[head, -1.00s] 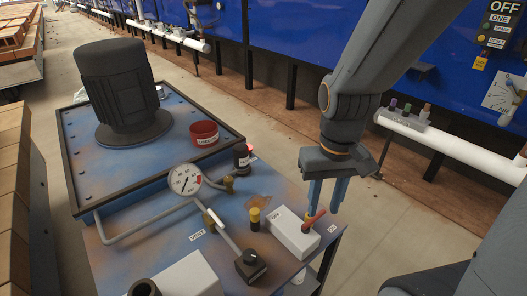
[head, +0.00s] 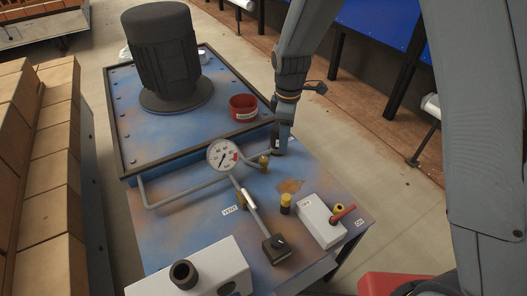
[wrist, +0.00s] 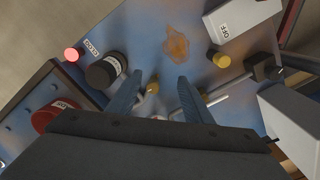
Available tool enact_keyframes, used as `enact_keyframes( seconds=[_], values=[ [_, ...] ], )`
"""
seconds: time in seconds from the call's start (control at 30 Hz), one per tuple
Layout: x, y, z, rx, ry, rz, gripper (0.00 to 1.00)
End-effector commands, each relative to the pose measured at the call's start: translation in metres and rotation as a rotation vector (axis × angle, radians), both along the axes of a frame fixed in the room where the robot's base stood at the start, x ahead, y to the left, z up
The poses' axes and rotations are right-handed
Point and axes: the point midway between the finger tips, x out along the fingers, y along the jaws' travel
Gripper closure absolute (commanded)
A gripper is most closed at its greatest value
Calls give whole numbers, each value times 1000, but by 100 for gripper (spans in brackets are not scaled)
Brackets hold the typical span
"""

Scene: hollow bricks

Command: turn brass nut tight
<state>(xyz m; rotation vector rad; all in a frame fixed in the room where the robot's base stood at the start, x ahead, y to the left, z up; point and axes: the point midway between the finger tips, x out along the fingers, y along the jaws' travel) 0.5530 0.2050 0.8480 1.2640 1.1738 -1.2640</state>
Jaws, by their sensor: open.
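The brass nut (head: 264,162) sits on the grey pipe just right of the pressure gauge (head: 222,156), on the blue bench top. My gripper (head: 280,148) points down close behind and to the right of the nut in the head view. In the wrist view, the two blue-grey fingers of my gripper (wrist: 158,84) are spread apart. The brass nut (wrist: 153,87) shows between them, nearer the left finger. No contact is visible, and the height of the fingers above the nut is hard to tell. Nothing is held.
A white box with a red lever (head: 343,213), a yellow-capped post (head: 286,203) and a black knob (head: 276,248) stand nearer. A large dark motor (head: 164,62) stands behind.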

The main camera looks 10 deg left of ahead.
Motion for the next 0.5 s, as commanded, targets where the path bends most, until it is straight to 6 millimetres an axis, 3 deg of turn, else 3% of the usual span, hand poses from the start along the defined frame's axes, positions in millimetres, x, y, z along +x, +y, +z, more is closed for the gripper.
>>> enact_keyframes(
  seconds=[0.1,0.2,0.5],
  values=[
    [7,35,-13,-1,2,184,54],
    [11,53,-22,-1,1,287,54],
    [13,66,-44,-2,3,363,54]
  ],
)
